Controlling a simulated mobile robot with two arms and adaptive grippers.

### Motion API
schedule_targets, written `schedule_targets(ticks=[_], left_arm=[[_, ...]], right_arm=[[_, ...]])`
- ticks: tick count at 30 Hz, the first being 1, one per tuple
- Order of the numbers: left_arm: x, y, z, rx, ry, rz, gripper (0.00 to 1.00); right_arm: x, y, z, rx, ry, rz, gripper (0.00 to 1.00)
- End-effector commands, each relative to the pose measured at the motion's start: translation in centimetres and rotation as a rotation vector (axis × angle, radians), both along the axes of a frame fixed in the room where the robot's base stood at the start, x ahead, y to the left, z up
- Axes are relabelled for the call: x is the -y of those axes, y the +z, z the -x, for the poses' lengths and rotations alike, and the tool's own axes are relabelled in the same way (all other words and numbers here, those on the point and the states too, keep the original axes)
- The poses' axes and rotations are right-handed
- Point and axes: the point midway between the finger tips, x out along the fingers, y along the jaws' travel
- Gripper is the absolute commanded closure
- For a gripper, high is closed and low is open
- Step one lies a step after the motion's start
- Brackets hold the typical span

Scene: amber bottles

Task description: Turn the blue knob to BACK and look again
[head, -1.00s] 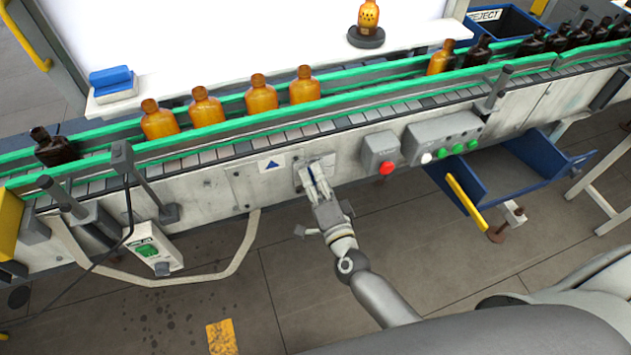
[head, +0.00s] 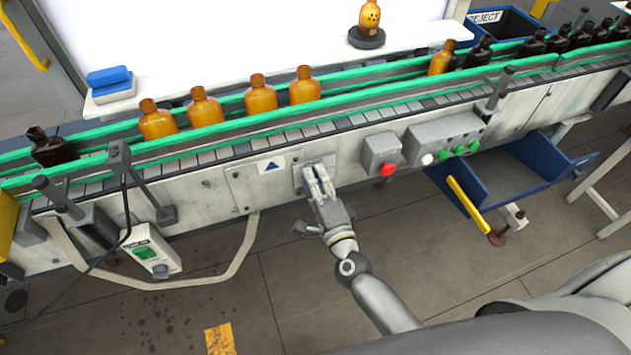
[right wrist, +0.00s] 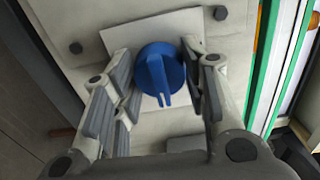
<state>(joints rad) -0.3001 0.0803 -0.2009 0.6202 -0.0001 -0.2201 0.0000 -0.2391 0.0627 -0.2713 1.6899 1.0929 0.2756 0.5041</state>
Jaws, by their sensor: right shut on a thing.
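The blue knob (right wrist: 160,70) is round with a raised grip and a pale pointer line toward the bottom of the right wrist view. It sits on a pale plate (right wrist: 190,22) fixed to the conveyor's side panel. My right gripper (head: 318,172) reaches up to this panel in the head view and hides most of the knob. In the right wrist view its fingers stand at the left and right of the knob, shut on it. I cannot read any label by the knob. My left gripper is not in view.
A red button box (head: 380,152) and a green-button panel (head: 445,138) are right of the gripper. An open blue drawer (head: 520,170) juts out farther right. Amber bottles (head: 258,95) and dark bottles stand on the conveyor (head: 215,153). A leftmost dark bottle (head: 50,148) leans.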

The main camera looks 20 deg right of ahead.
Motion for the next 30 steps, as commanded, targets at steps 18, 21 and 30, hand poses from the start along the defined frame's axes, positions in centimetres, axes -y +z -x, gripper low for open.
schedule_targets(ticks=[18, 21, 30], left_arm=[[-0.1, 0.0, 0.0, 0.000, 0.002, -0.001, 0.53], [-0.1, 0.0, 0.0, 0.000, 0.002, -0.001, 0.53], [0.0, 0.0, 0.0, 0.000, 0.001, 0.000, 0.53]], right_arm=[[0.0, 0.0, 0.0, -0.001, 0.000, 0.000, 0.36], [0.0, -0.1, 0.3, -0.001, 0.000, 0.000, 0.36], [0.2, -0.2, 4.9, -0.004, 0.001, 0.001, 0.36]])
